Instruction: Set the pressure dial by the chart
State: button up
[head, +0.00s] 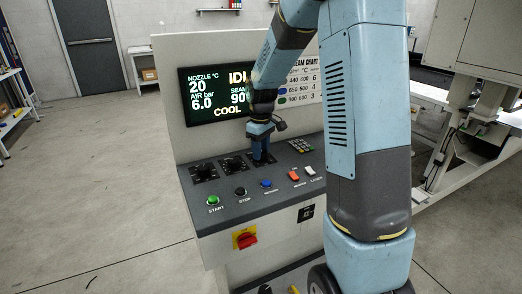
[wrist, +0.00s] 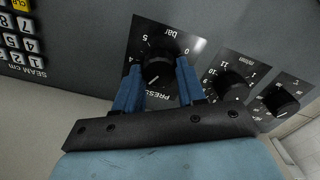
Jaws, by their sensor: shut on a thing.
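The pressure dial (wrist: 160,66) is a black knob on a dark square plate marked "bar" and "PRESS". My gripper (wrist: 158,80) has one blue finger on each side of the knob and is shut on it. In the head view my gripper (head: 261,153) points down at the rightmost of three dials, hiding most of it. The seam chart (head: 304,82) is a white panel with coloured dots and rows of numbers, partly covered by my arm. The screen (head: 212,98) reads nozzle 20 °C and air 6.0 bar; my arm covers part of its text.
Two other dials (wrist: 232,86) (wrist: 281,100) sit beside the pressure dial. A keypad (head: 301,146) lies to its right in the head view. Start (head: 213,199), stop and other buttons and switches line the console's front. A red switch (head: 246,240) is below on the front face.

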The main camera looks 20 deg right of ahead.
jog(key=shift+w+r, duration=0.1)
jog(key=shift+w, duration=0.05)
jog(key=o, duration=1.1)
jog(key=shift+c, duration=0.2)
notch_tip(320, 180, up, 14)
jog(key=shift+f, duration=0.2)
